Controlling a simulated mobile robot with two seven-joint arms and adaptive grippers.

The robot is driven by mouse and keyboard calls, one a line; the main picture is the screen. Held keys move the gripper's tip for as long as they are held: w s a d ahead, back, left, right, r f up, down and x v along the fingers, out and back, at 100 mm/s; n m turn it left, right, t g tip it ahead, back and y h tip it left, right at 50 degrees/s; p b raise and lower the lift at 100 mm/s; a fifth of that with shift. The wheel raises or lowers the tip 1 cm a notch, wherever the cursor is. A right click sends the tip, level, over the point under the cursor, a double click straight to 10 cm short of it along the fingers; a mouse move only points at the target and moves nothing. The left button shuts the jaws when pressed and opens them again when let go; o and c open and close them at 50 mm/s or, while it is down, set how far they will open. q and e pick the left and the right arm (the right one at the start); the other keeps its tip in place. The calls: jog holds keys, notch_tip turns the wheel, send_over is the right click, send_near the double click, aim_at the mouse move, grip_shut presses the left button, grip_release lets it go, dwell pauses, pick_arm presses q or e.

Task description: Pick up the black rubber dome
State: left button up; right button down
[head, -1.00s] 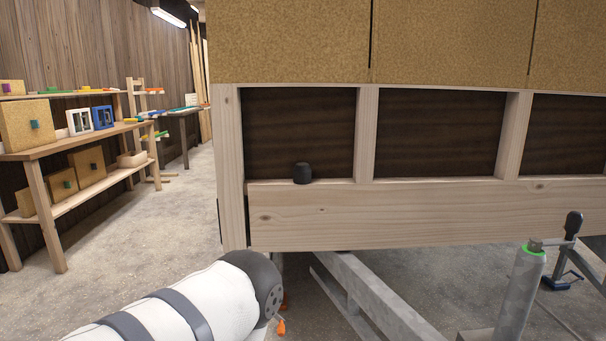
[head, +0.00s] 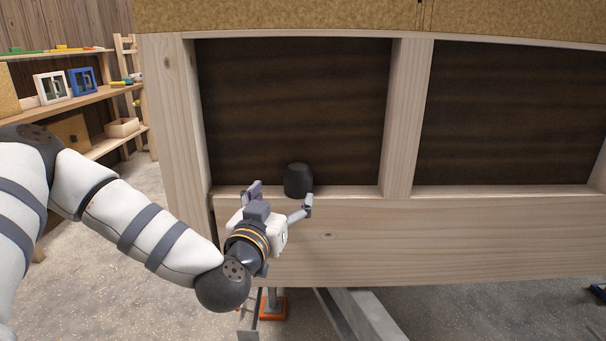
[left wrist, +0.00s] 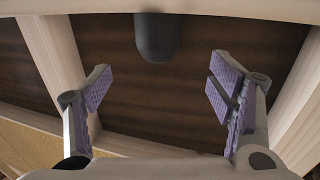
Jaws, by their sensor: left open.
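The black rubber dome (head: 298,180) stands upright on the ledge of the wooden beam, in front of a dark panel. It also shows in the left wrist view (left wrist: 157,37) at the top, beyond and between the fingertips. My left gripper (head: 281,196) is open and empty, just in front of the dome and slightly to its left in the head view. In the left wrist view its purple-padded fingers (left wrist: 163,85) are spread wide, with the dome apart from both. My right gripper is not in view.
The wooden beam (head: 400,240) runs across below the ledge, with upright posts (head: 409,115) on both sides of the dome's bay. A shelf (head: 95,90) with boxes and frames stands at the left. Grey metal bars (head: 365,318) lie below the beam.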

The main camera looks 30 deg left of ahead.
aim_at(294, 180)
pick_arm(q)
jog(key=b+x, duration=0.1)
jog(key=x, duration=0.9)
jog(key=shift+d+b, duration=0.15)
jog(key=shift+b, duration=0.25)
jog(key=shift+w+r, duration=0.1)
jog(key=shift+w, duration=0.35)
jog(key=c, duration=1.3)
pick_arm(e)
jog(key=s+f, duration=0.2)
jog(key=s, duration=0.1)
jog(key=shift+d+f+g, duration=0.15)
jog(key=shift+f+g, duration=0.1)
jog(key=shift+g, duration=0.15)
